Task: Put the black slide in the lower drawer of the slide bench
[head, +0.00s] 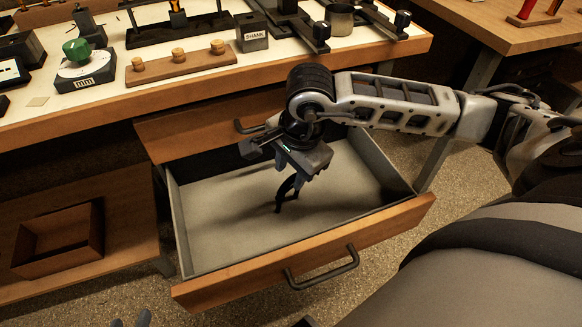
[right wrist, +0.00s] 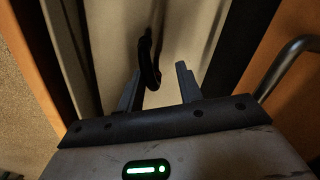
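The lower drawer (head: 233,243) of the slide bench is pulled open, its grey-lined inside showing. The black slide (head: 284,196), a thin dark curved piece, shows just below my right gripper (head: 291,178), inside the drawer's outline. In the right wrist view the black slide (right wrist: 148,58) shows beyond the fingers, nearer the left one. My right gripper's fingers (right wrist: 160,82) stand apart, with a clear gap between them. I cannot tell whether the slide touches the drawer floor. Only the fingertips of my left gripper (head: 131,320) show at the bottom edge, apart and empty.
The upper drawer (head: 195,127) is shut above the open one. The bench top holds a dial gauge (head: 85,68), a wooden block with several knobs (head: 180,66) and a SHANK block (head: 251,33). An empty wooden tray (head: 60,238) stands on the lower shelf. The drawer floor is otherwise clear.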

